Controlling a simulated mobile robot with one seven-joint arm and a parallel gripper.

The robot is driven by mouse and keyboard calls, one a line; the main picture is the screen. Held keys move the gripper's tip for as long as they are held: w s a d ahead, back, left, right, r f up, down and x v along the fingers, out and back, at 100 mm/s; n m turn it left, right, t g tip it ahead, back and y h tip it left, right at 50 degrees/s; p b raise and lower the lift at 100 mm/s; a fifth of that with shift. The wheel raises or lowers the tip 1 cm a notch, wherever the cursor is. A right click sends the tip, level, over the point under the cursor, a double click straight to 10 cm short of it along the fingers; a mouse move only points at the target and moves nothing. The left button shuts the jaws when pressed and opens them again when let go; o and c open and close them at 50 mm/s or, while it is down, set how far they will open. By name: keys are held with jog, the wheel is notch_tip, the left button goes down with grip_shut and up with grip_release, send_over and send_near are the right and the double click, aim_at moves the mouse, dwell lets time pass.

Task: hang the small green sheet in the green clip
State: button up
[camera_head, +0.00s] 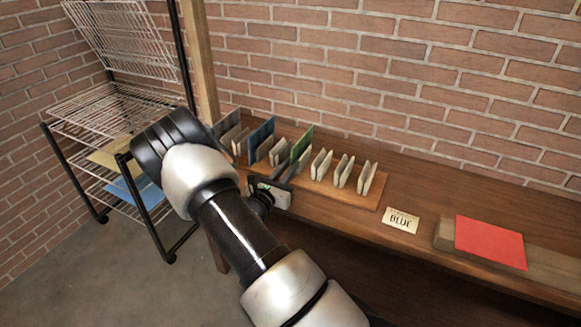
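A small green sheet (302,144) stands upright at the wooden rack of paired pale plates on the bench. My gripper (291,168) is just in front of and below it, its fingers pointing at the rack. The fingertips overlap the sheet's lower part and the plates, so I cannot tell whether they hold the sheet or are apart from it. No clip shows clearly as green; the plates right of the sheet are pale and empty. The sheet's lower edge is hidden.
A blue sheet (262,137) and a grey sheet (227,127) stand left of the green one. A card reading BLUE (401,221) and a red sheet (491,242) on a wooden block lie right. A wire rack (110,105) stands left, holding tan and blue sheets. A brick wall is behind.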

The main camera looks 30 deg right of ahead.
jog(key=shift+c, duration=0.5)
grip_shut()
notch_tip(320, 180, up, 8)
jog(key=p, duration=0.5)
jog(key=shift+f+p, duration=0.25)
jog(key=shift+p, duration=0.1)
jog(key=p+v, duration=0.1)
jog(key=v, duration=0.5)
jog(key=shift+s+a, duration=0.25)
jog(key=shift+a, duration=0.1)
